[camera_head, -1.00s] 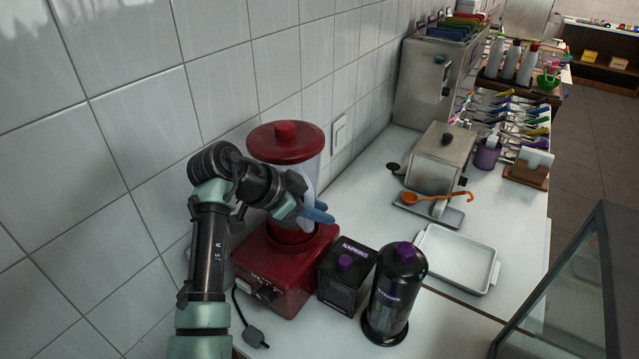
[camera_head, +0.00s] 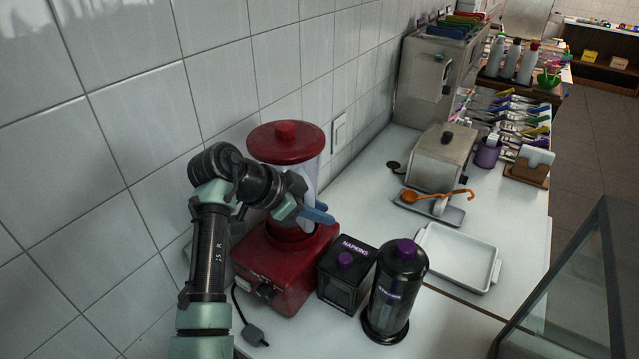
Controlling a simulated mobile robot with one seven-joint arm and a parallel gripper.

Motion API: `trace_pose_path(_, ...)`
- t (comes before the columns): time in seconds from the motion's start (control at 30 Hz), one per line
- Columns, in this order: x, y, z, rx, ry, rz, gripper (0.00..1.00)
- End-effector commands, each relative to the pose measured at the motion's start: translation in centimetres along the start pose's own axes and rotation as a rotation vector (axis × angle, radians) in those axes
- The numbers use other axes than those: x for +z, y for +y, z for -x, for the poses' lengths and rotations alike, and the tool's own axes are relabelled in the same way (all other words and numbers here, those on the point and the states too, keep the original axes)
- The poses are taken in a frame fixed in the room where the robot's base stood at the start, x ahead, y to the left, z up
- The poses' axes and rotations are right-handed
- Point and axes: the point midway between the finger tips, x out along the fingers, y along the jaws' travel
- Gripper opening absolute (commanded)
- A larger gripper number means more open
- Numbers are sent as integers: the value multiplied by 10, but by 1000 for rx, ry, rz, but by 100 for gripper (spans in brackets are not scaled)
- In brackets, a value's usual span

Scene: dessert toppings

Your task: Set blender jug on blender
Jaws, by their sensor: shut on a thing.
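The blender jug (camera_head: 312,170) is clear with a red lid (camera_head: 286,143) and stands upright over the red blender base (camera_head: 283,268). Its lower end meets the top of the base; my gripper hides part of this, so I cannot tell whether it is fully seated. My gripper (camera_head: 318,214) is at the lower part of the jug, shut on it, with a blue finger showing on the right side. My arm comes up from the lower left and covers the jug's left side.
A black napkin box (camera_head: 346,275) and a dark dispenser (camera_head: 396,291) stand close to the right of the base. A white tray (camera_head: 458,284) lies further right. The tiled wall (camera_head: 130,120) is close behind. A cord with a plug (camera_head: 254,336) lies in front.

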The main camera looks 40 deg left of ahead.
Motion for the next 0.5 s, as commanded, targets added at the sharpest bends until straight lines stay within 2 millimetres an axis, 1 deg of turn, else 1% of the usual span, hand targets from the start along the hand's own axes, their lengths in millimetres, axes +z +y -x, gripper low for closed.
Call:
trace_pose_path(0.03,-1,-1,1,-5,3,-4,27)
trace_pose_path(0.1,-1,-1,1,-4,3,-3,38)
trace_pose_path(0.27,0,0,0,-2,1,-1,38)
trace_pose_path(0.33,4,2,-2,7,-5,8,38)
trace_pose_path(0.5,1,1,10,4,-4,6,38)
